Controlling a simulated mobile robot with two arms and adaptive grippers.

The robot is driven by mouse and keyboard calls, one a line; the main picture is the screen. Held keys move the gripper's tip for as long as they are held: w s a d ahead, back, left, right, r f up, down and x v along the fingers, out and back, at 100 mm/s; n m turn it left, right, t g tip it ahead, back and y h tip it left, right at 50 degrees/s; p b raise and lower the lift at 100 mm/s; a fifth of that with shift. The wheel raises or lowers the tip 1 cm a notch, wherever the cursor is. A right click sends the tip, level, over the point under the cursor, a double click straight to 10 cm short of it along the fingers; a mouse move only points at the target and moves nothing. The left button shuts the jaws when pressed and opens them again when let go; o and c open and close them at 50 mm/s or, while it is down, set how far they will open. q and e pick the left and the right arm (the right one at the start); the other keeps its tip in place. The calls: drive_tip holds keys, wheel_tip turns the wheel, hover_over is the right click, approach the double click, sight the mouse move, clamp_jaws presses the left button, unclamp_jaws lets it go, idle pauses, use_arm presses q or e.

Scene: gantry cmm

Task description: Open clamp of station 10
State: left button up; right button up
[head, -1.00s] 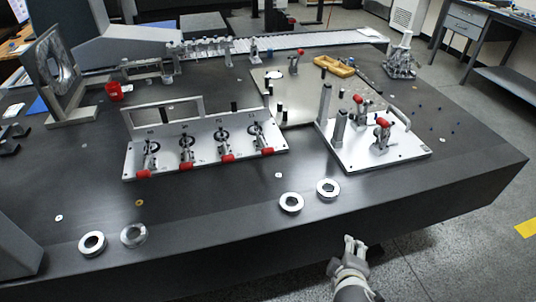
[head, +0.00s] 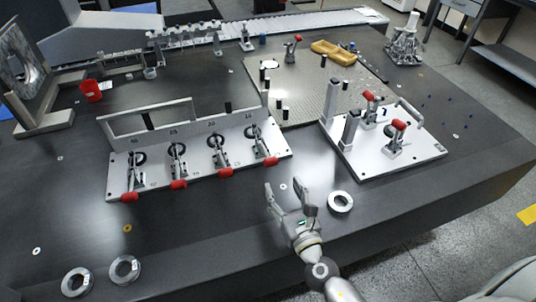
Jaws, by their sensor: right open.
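A light metal fixture plate (head: 200,185) lies on the dark table, left of centre in the head view. It carries a row of several toggle clamps with red handles: the leftmost (head: 130,197), a second (head: 178,185), a third (head: 225,172) and the rightmost (head: 271,161). The red handles lie low at the plate's front edge. Small labels behind the clamps are too small to read, so I cannot tell which is station 10. My right gripper (head: 288,189) is open and empty, in front of the plate's right end, apart from the rightmost handle. My left gripper is not in view.
A second plate (head: 385,160) with red-handled clamps and posts stands at right. A perforated plate (head: 310,85) lies behind. Metal rings (head: 341,201) (head: 125,270) lie near the front edge. A red cup (head: 91,91) stands at left. The table front left of my gripper is mostly clear.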

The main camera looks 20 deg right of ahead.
sight(272, 165)
drive_tip(key=shift+w+r, duration=0.2)
drive_tip(key=shift+w, duration=0.8)
drive_tip(key=w+p, duration=0.1)
drive_tip(key=w, duration=0.7)
drive_tip(key=shift+w+a+f, duration=0.15)
drive_tip(key=shift+w, duration=0.05)
drive_tip(key=shift+c, duration=1.1)
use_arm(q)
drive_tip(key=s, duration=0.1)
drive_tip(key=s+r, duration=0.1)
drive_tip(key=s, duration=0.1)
use_arm(e)
clamp_jaws()
